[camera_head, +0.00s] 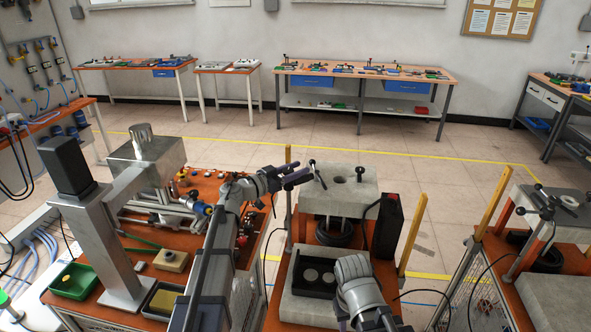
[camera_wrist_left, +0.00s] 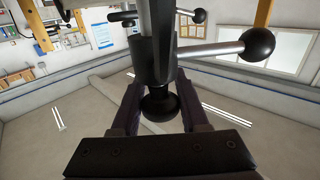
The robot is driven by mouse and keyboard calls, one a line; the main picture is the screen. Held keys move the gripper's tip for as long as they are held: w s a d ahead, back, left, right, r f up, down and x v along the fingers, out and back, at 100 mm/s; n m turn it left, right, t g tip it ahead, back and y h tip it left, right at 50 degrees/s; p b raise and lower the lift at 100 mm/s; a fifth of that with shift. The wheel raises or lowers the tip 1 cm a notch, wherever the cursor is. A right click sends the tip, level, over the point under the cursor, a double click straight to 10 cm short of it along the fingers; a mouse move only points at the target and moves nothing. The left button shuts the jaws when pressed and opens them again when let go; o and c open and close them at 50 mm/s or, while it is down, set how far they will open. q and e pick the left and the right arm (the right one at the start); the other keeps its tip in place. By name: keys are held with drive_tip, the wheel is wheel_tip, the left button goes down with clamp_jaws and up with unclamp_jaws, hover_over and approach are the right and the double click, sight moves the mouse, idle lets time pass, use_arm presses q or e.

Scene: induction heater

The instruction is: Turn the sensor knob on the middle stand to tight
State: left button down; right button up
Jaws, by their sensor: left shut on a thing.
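The middle stand (camera_head: 343,200) has a grey block top with a round hole. The sensor knob (camera_head: 316,172), a dark post with thin ball-ended arms, is at the block's left edge. My left gripper (camera_head: 298,178) reaches it from the left. In the left wrist view the knob's black ball (camera_wrist_left: 160,104) sits between my left gripper's fingers (camera_wrist_left: 158,112), which are shut on it. A metal bar with a black ball end (camera_wrist_left: 257,45) sticks out to the right above the fingers. My right gripper (camera_head: 372,322) is low at the bottom edge; its fingertips are unclear.
A black box with a red button (camera_head: 389,225) stands on the right of the middle stand. Yellow posts (camera_head: 412,235) rise beside it. Another stand (camera_head: 560,205) is at the right. A grey metal column (camera_head: 105,235) and a green bin (camera_head: 75,281) are at the left.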

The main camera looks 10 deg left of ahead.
use_arm(q)
drive_tip(key=shift+m+g+h, duration=0.3)
drive_tip(key=shift+h, duration=0.1)
drive_tip(key=shift+c, duration=2.1)
unclamp_jaws()
drive_tip(key=shift+s, duration=0.1)
drive_tip(key=v, duration=0.7)
drive_tip(key=shift+s+a, duration=0.25)
drive_tip(key=shift+a, duration=0.05)
